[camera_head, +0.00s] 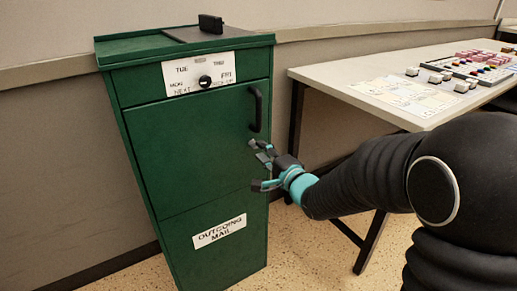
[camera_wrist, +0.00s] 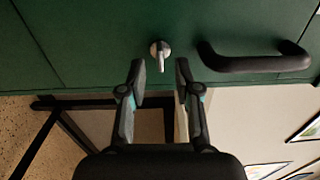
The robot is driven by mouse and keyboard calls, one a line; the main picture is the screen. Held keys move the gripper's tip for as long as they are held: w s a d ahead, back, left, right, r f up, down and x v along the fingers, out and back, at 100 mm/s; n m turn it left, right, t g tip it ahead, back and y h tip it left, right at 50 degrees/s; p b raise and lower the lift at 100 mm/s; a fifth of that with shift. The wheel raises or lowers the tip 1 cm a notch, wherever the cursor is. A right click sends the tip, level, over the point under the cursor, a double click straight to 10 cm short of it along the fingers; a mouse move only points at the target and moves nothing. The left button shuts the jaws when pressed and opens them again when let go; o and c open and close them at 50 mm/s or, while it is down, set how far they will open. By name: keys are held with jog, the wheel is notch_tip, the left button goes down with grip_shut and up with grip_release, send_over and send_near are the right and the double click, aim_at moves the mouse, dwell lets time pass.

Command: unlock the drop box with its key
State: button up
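The drop box (camera_head: 190,150) is a tall green cabinet with a door, a black handle (camera_head: 256,108) and an "OUTGOING MAIL" label. In the wrist view, the handle (camera_wrist: 255,60) is right of a small round silver lock piece (camera_wrist: 160,50) with a tab sticking out, which looks like a key in its lock. I cannot tell key from lock cylinder for certain. My gripper (camera_head: 258,165) is at the door's right edge, below the handle. In the wrist view, its fingers (camera_wrist: 160,78) are open and empty, either side of the silver piece's line and short of it.
A pick-up day dial (camera_head: 205,81) is on the upper front of the box, and a black slot flap (camera_head: 211,24) is on top. A table (camera_head: 340,78) with papers and a board of small blocks stands at right. Speckled floor is free in front of the box.

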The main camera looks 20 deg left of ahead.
jog(key=v, duration=0.9)
